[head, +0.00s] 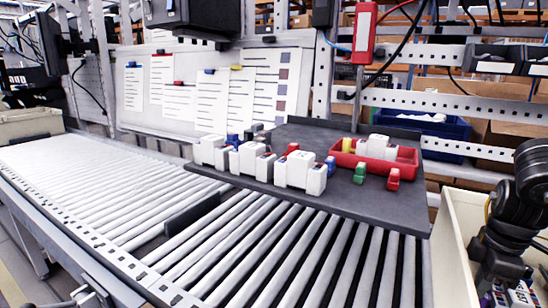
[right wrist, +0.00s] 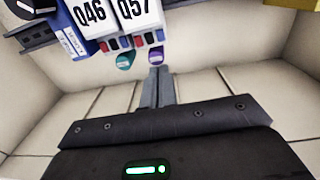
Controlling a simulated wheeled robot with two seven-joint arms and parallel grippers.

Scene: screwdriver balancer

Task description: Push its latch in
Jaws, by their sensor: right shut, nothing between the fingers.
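Two white modules marked Q46 (right wrist: 90,14) and Q57 (right wrist: 133,12) sit side by side on a dark rail (right wrist: 37,34) in the right wrist view. A teal tab (right wrist: 125,61) sticks out below Q46 and a purple tab (right wrist: 156,57) below Q57; these look like their latches. My right gripper (right wrist: 158,72) is shut and empty. Its fingertips lie just below the purple tab in the picture; I cannot tell whether they touch it. In the head view my right gripper (head: 490,285) reaches down into a cream enclosure at the right. My left gripper does not show.
A blue labelled module (right wrist: 70,42) stands left of Q46, close by. The cream enclosure wall (head: 462,215) surrounds the right gripper. A dark board (head: 350,200) with white modules and a red tray (head: 400,165) rests over the roller conveyor (head: 80,170).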

